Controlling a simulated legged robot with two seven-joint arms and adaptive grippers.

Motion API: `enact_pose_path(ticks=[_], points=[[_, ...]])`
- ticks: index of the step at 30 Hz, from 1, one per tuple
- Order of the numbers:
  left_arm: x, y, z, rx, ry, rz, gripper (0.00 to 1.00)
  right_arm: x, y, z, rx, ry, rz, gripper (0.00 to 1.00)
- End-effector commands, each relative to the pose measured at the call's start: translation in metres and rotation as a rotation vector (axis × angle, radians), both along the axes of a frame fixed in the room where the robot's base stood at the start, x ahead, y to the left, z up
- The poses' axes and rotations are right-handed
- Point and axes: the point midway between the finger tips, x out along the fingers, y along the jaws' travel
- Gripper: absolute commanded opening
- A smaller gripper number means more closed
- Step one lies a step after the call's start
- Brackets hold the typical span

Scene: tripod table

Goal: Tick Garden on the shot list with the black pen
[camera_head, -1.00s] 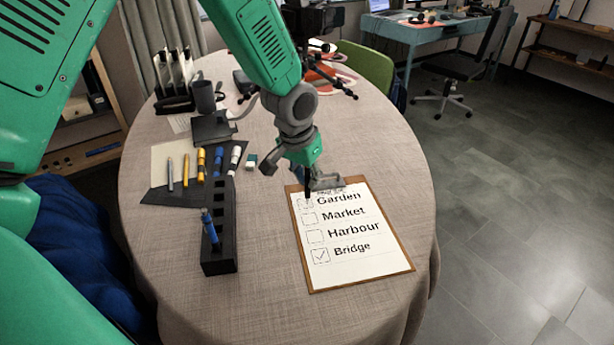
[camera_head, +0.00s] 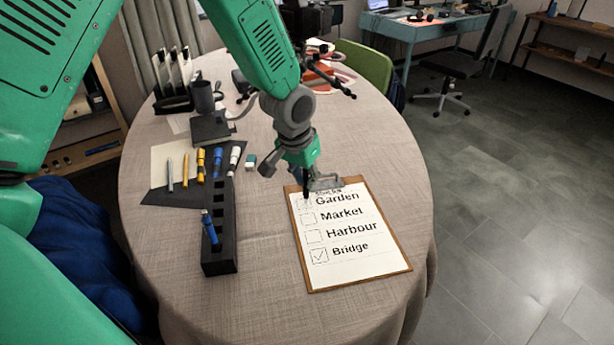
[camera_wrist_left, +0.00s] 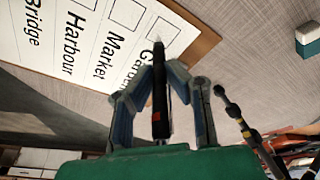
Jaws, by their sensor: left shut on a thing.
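The Bridge box holds a tick. My left gripper (camera_head: 307,186) is over the top of the sheet, shut on the black pen (camera_head: 307,187), whose lower end is at the Garden box (camera_head: 304,203). The gripper and pen partly hide that box, and I cannot tell clearly what mark is in it. In the left wrist view the black pen (camera_wrist_left: 160,98) stands between the fingers, its pale tip by the word Garden. My right gripper is not in view.
A black holder (camera_head: 220,250) with a blue marker (camera_head: 210,228) stands left of the clipboard. Several pens and markers lie on a dark mat (camera_head: 160,196), with a small eraser-like block (camera_head: 251,161) beside it.

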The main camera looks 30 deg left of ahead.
Motion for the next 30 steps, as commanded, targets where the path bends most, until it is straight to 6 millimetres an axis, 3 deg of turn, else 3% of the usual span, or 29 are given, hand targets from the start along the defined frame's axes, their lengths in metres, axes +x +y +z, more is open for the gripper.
enact_pose_path(ticks=[30], points=[[-0.0033, 0.0031, 0.0005, 0.001, 0.001, 0.001, 0.0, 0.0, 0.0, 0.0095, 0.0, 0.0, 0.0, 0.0]])
